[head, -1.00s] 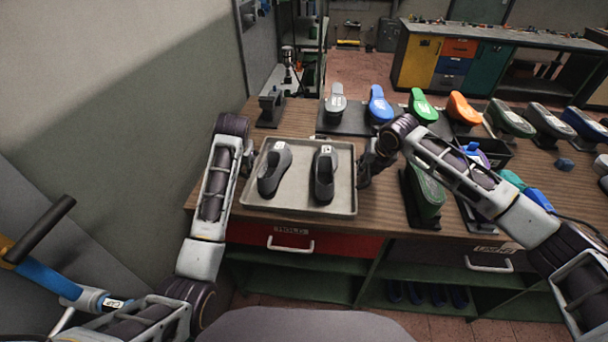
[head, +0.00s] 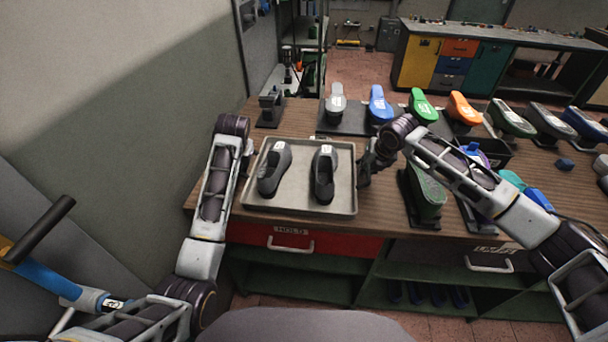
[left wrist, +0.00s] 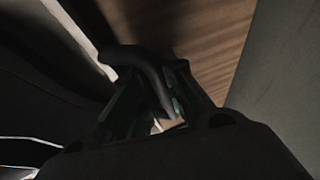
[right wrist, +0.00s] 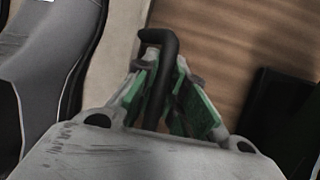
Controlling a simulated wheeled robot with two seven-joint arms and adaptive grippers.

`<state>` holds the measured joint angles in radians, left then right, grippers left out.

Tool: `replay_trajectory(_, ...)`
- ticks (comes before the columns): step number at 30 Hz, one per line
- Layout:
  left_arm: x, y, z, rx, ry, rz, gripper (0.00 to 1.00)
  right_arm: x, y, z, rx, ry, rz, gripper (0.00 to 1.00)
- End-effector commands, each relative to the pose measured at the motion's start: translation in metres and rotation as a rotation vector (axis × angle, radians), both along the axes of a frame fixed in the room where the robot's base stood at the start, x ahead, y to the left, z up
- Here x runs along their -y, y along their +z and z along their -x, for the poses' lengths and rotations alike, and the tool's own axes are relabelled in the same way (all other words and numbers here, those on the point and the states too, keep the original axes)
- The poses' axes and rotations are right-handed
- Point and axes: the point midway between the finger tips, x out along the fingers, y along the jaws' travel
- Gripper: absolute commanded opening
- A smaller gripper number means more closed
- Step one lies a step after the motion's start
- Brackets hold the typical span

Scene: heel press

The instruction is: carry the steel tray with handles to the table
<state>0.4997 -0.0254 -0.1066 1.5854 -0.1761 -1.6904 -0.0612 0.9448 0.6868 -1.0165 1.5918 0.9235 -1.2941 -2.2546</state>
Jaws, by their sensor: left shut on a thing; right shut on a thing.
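The steel tray (head: 298,178) is over the left front part of the wooden table (head: 285,125), level, with two dark grey shoes (head: 274,170) (head: 323,175) on it. Whether its underside touches the wood cannot be told. My left gripper (head: 247,160) is at the tray's left side, shut on a dark handle, which shows in the left wrist view (left wrist: 150,72). My right gripper (head: 366,172) is at the tray's right side, shut on the other dark handle, which shows upright between the fingers in the right wrist view (right wrist: 160,75).
Several coloured shoe forms, among them a blue one (head: 379,103) and an orange one (head: 463,108), stand along the table's back. A green form (head: 427,192) stands right of my right gripper. A dark stand (head: 271,107) is at the back left. A wall (head: 110,100) borders the left.

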Motion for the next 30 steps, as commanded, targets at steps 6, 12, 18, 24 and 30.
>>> replay_trajectory(6,0.000,0.005,0.000,0.003,-0.001,0.000,0.00,0.000,0.005,-0.001,0.002,0.000,-0.001,0.00)
replay_trajectory(12,0.000,0.011,-0.001,0.003,-0.001,0.000,0.00,0.000,0.011,-0.001,0.002,0.000,-0.001,0.00)
replay_trajectory(18,0.000,0.018,-0.001,0.003,-0.001,0.000,0.00,0.000,0.018,-0.001,0.003,0.000,-0.001,0.00)
replay_trajectory(24,0.000,0.025,-0.001,0.003,-0.001,0.000,0.00,0.000,0.025,-0.001,0.003,0.000,-0.001,0.00)
replay_trajectory(30,0.000,0.032,-0.001,0.003,-0.001,0.000,0.00,0.000,0.032,-0.001,0.003,0.000,-0.001,0.00)
